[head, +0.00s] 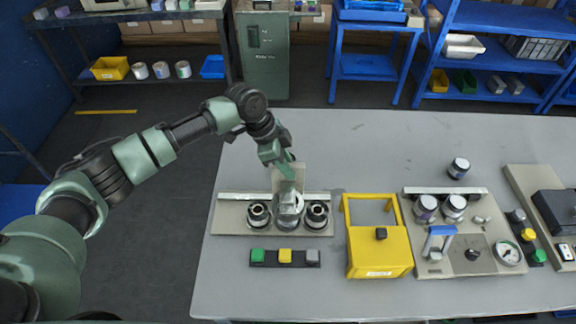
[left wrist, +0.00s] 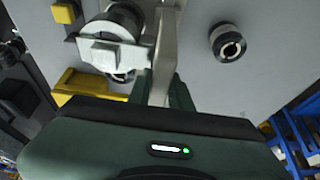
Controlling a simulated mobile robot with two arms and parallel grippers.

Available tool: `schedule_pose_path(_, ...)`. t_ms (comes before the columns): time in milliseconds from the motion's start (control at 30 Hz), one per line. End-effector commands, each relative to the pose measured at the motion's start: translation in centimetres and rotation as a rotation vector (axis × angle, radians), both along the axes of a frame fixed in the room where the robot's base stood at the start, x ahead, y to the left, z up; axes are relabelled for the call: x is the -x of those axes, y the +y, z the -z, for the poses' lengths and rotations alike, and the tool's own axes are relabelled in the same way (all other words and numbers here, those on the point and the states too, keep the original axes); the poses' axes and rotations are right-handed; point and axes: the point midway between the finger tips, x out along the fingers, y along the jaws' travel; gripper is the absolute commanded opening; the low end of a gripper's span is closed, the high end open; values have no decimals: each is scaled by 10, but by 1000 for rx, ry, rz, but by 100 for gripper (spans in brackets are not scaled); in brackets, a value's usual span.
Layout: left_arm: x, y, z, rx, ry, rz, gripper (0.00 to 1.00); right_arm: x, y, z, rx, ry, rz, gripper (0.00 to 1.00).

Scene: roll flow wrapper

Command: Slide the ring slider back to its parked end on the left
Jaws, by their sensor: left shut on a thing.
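The beige roll station (head: 225,222) lies on the near left of the grey table, with a pale rail along its back. A dark-rimmed roll (head: 258,214) stands on its left part and another (head: 317,214) on its right part. Between them is a metallic ring slider (head: 290,215), with a pale upright plate behind it. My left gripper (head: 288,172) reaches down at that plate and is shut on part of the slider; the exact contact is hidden. In the left wrist view a pale block and ring (left wrist: 113,55) sit beside the fingers. My right gripper is not in view.
A button strip (head: 285,257) lies in front of the station. A yellow box (head: 380,245) with a raised frame stands close to its right. Further right is a panel (head: 430,262) with rolls and a gauge. The table behind is mostly clear.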

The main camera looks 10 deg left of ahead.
Motion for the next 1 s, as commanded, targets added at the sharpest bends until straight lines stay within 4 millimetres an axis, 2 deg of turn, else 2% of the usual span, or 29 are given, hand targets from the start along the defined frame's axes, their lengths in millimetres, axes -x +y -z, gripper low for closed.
schedule_pose_path(300,0,1,0,-1,0,0,0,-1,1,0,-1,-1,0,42)
schedule_pose_path(467,3,15,-1,-2,2,-1,0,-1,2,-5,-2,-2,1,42)
schedule_pose_path(567,7,33,-2,-2,3,-3,0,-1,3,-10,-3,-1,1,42)
schedule_pose_path(733,15,76,-2,-4,3,-6,0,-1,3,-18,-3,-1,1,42)
schedule_pose_path(1000,28,136,0,-3,2,-5,0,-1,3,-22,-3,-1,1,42)
